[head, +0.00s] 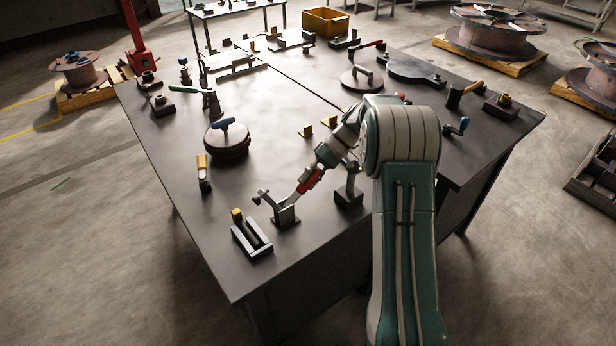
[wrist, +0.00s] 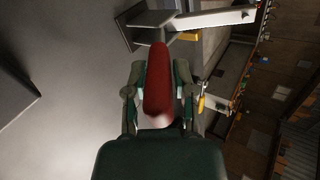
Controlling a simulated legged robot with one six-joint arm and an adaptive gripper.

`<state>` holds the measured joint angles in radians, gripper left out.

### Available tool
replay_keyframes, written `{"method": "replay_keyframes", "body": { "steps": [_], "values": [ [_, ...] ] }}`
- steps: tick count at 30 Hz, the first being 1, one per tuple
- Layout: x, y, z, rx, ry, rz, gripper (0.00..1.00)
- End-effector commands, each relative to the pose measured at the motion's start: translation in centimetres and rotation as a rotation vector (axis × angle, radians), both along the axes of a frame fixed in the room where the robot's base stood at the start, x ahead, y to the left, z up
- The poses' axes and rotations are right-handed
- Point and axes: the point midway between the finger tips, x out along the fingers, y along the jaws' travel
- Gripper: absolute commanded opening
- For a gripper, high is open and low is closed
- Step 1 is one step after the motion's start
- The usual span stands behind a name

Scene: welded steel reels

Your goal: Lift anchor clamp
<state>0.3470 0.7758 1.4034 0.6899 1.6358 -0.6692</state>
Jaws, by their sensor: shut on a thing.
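The anchor clamp (head: 286,208) stands near the front edge of the dark table, with a grey metal base, a lever arm and a red handle (head: 311,180). The handle slants up to the right. My gripper (head: 319,169) is at the upper end of this handle. In the wrist view the red handle (wrist: 158,85) lies between the two fingers of my gripper (wrist: 158,90), which is shut on it. The clamp's grey metal (wrist: 200,18) shows beyond the handle. The fingers cover part of the handle's sides.
The dark steel table (head: 180,215) holds several other fixtures. A slotted black block (head: 252,240) is left of the clamp, and a dark post block (head: 349,195) is close on its right. A round lidded part (head: 227,142) stands further back.

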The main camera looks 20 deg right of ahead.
Motion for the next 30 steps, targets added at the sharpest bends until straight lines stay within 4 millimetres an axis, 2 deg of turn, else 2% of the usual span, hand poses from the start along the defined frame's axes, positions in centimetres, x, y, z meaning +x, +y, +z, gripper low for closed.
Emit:
{"method": "replay_keyframes", "body": {
  "steps": [18, 19, 21, 30],
  "values": [
    [-0.02, -0.15, -0.48, 0.037, 0.017, -0.001, 0.0],
    [-0.02, -0.15, -0.49, 0.036, 0.017, 0.0, 0.42],
    [-0.01, -0.14, -0.48, 0.037, 0.016, -0.001, 0.68],
    [-0.04, -0.08, -0.33, 0.037, 0.015, 0.0, 0.68]
  ]
}}
